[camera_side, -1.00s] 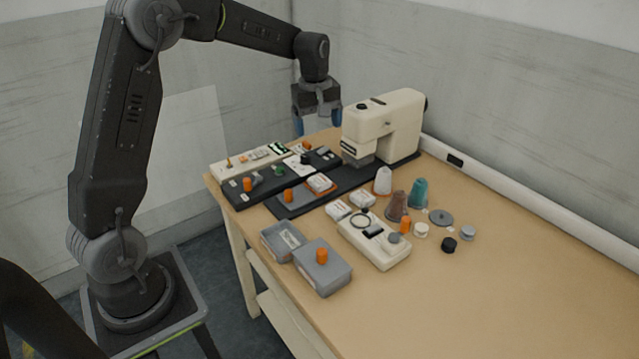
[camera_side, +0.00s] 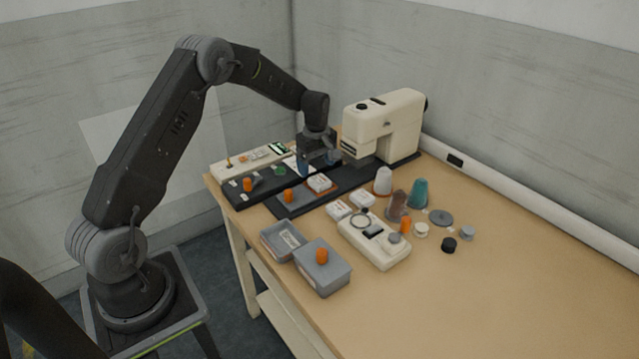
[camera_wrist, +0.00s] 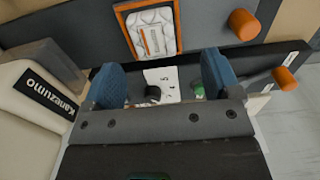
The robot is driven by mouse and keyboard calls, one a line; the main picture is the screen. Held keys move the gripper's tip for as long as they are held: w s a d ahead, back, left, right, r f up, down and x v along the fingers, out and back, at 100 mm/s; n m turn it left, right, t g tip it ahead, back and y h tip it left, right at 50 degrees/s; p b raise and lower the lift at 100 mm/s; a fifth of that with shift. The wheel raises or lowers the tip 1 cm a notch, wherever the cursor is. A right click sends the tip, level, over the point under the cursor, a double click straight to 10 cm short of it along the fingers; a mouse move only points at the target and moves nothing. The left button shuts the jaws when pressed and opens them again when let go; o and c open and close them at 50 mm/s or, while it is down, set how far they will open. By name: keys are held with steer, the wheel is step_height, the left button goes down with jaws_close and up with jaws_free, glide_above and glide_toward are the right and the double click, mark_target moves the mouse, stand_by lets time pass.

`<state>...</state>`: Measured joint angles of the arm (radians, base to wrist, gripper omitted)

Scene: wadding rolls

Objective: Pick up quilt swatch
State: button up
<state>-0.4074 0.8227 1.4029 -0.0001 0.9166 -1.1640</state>
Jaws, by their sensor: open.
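The quilt swatch appears to be the small white padded piece (camera_side: 319,183) on an orange-edged holder on the dark grey plate. In the wrist view the white quilted piece (camera_wrist: 152,32) lies inside an orange frame, beyond my fingertips. My gripper (camera_side: 317,165) is open, pointing down just behind the swatch, low over the dark strips. In the wrist view its blue fingers (camera_wrist: 164,78) stand apart, with a white card (camera_wrist: 165,80) and a black knob (camera_wrist: 153,92) seen between them. Nothing is held.
The cream sewing machine (camera_side: 385,125) stands close right of my gripper. Orange pegs (camera_side: 288,195) rise from the dark plates. Grey boxes (camera_side: 322,278), thread cones (camera_side: 417,193) and a cream device (camera_side: 376,243) lie nearer the front. The table's right front is clear.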

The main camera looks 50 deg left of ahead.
mark_target(319, 180)
steer(key=f, duration=0.5)
steer(key=shift+w+d, duration=0.15)
steer(key=shift+w, duration=0.2)
steer(key=c, duration=1.1)
steer(key=shift+r, duration=0.1)
